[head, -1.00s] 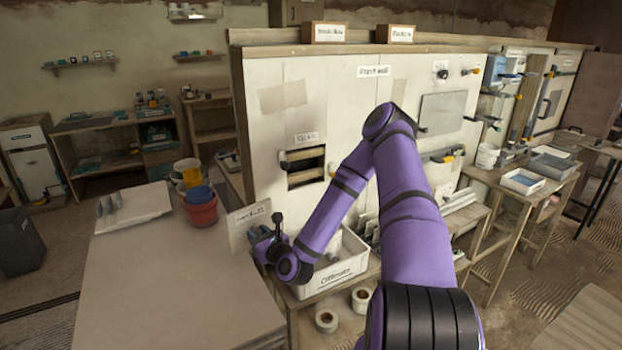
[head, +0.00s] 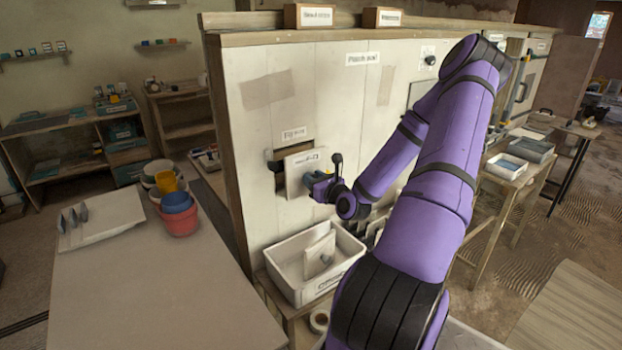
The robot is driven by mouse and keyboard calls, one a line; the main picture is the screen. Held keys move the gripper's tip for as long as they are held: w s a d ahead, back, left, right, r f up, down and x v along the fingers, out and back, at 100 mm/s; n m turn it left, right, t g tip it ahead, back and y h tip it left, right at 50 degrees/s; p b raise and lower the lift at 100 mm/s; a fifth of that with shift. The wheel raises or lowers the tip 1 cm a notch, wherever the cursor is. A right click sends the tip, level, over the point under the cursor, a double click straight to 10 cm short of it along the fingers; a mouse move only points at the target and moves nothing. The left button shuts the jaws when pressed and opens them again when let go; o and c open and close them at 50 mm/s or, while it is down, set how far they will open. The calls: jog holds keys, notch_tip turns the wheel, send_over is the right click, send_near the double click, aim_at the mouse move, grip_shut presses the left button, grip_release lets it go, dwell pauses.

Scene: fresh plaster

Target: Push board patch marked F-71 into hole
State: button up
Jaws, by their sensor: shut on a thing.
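A pale square board patch (head: 302,168) with a small label, too blurred to read surely, is in front of the white plaster wall (head: 330,105). My gripper (head: 316,184) is shut on the patch from its right side. The patch looks upright and roughly parallel to the wall. Whether it touches the wall or has entered the hole, I cannot tell. A small label (head: 293,133) is on the wall above the hole.
A white bin (head: 290,285) below the hole holds another pale board with a grey knob (head: 325,258). A large table (head: 160,290) at left carries stacked buckets (head: 177,215) and a tray of trowels (head: 100,220). My arm crosses the right of the view.

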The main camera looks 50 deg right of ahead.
jog(key=shift+x, duration=3.4)
jog(key=shift+w+f, duration=0.1)
jog(key=o, duration=1.2)
jog(key=shift+v, duration=3.05)
